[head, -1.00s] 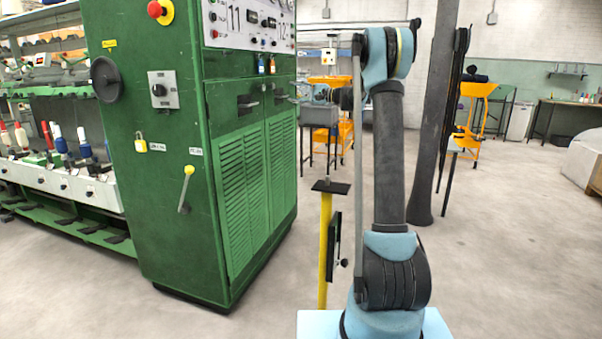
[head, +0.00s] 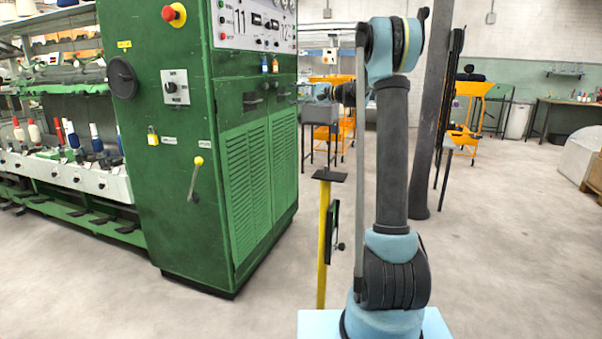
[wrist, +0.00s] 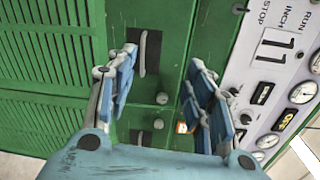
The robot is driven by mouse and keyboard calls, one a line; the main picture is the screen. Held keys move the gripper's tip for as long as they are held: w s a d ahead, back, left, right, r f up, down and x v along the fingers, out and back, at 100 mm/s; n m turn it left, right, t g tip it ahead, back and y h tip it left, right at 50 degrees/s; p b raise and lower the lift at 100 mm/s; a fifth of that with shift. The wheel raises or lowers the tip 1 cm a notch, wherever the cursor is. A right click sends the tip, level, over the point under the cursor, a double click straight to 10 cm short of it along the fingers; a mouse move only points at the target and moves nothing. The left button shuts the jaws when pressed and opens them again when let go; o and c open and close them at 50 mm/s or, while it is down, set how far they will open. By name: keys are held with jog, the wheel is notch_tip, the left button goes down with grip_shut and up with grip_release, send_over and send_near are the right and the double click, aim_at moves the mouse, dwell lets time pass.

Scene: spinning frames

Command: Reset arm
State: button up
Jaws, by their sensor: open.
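My arm (head: 392,155) stands upright in the head view, pale blue and dark grey, with its upper joint near the top of the picture. Behind the fingers is the green cabinet (wrist: 115,15) with a dark door handle and louvred panels. I cannot tell the exact distance between the fingertips and the cabinet.
The green machine cabinet (head: 185,225) stands left of my arm, with a red button (head: 174,14) and a control panel (head: 255,22). A yellow post (head: 323,240) stands close by. A dark pillar (head: 430,130) is behind my arm. Open floor (head: 510,270) lies to the right.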

jog(key=s+d+f+n+g+h, duration=0.1)
jog(key=s+d+f+h, duration=0.2)
jog(key=s, duration=0.8)
jog(key=s+f+n+g+h, duration=0.15)
jog(key=s+f, duration=0.35)
jog(key=s, duration=0.5)
jog(key=s+d+f+n+h, duration=0.1)
jog(key=s+d+f+h, duration=0.2)
jog(key=s, duration=0.8)
jog(key=s+d+f+n+h, duration=0.1)
jog(key=s+d+f+h, duration=0.3)
jog(key=s+d+f, duration=0.3)
jog(key=s+d+f+n+g+h, duration=0.1)
jog(key=s+d+f+h, duration=0.4)
jog(key=s+f, duration=1.2)
jog(key=s+d, duration=0.3)
jog(key=s, duration=0.1)
jog(key=shift+f, duration=0.3)
